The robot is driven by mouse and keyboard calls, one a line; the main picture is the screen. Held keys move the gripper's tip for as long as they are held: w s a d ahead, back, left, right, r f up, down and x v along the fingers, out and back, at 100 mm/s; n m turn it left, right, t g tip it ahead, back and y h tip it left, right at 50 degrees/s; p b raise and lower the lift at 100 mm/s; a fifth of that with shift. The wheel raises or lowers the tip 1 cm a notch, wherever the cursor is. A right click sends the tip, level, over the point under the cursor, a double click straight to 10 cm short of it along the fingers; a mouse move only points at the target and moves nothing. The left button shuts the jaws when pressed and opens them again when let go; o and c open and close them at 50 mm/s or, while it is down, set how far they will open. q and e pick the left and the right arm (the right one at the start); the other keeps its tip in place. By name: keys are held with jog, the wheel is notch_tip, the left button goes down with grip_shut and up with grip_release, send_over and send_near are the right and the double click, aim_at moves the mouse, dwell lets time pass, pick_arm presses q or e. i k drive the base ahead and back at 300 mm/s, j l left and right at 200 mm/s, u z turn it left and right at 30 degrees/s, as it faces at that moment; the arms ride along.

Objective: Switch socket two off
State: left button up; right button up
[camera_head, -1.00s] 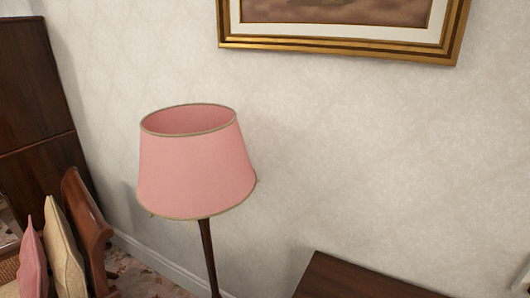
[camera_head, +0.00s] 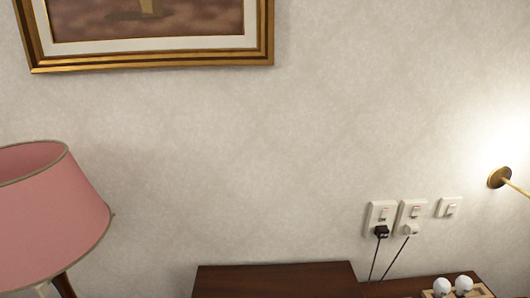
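Two white wall sockets sit side by side on the wall at the lower right, each with a rocker switch above its plug. The left socket (camera_head: 376,213) holds a black plug (camera_head: 381,232). The middle socket (camera_head: 407,211) holds a white plug (camera_head: 411,229). Dark cords hang from both plugs. A separate white wall switch (camera_head: 448,207) without a plug is just right of them. No number shows on the sockets, so I cannot tell which is socket two. The rocker positions are too small to read. Neither of my grippers is in view.
A dark wooden table or cabinet (camera_head: 280,281) stands below the sockets. White bulbs (camera_head: 463,284) sit in a wooden holder at its right. A lit wall lamp's brass mount (camera_head: 499,178) is at far right. A pink lamp (camera_head: 50,215) stands at left, under a gold-framed picture (camera_head: 150,62).

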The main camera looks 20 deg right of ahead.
aim_at(415, 211)
jog(key=z, duration=1.7)
